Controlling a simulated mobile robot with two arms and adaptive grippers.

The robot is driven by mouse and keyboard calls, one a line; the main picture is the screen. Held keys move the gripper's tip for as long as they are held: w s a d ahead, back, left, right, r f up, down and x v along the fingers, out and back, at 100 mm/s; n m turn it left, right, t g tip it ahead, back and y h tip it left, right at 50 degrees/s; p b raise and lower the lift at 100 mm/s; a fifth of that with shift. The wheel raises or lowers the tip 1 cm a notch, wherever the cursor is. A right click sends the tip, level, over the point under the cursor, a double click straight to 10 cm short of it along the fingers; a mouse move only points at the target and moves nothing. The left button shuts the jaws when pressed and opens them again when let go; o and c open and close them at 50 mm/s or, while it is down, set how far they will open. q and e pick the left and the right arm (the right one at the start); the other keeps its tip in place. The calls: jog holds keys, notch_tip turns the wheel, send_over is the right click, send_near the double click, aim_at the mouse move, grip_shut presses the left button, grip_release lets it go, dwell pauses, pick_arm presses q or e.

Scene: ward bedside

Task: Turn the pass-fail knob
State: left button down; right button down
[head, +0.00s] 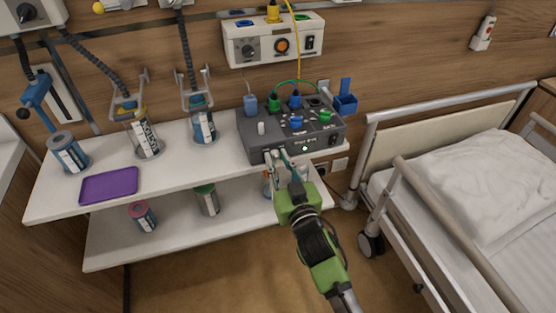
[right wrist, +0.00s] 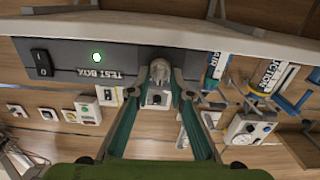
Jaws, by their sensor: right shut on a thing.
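The dark grey test box (head: 258,140) stands on the upper white shelf. My right gripper (head: 278,155) reaches up to the left part of its front face. In the right wrist view, which shows the box upside down, the fingertips (right wrist: 160,88) are shut on the pale grey pass-fail knob (right wrist: 160,70), one on each side. A lit round lamp (right wrist: 97,57) and a black rocker switch (right wrist: 41,64) are on the same face. Any marks around the knob are hidden or too small to read. My left gripper is not in view.
Colored plugs and a small upright post are on top of the box. A purple tray (head: 110,185) and several canisters are to the left on the shelf (head: 190,170). A bed with metal rails (head: 440,205) is on the right. A wall panel (head: 274,40) hangs above.

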jog(key=n+p, duration=0.1)
jog(key=n, duration=0.3)
jog(key=shift+a, duration=0.15)
jog(key=shift+s+a+n, duration=0.1)
jog(key=shift+n, duration=2.2)
jog(key=shift+f, duration=0.1)
jog(key=c, duration=1.8)
grip_release()
jog(key=shift+c, duration=0.2)
jog(key=v, duration=1.2)
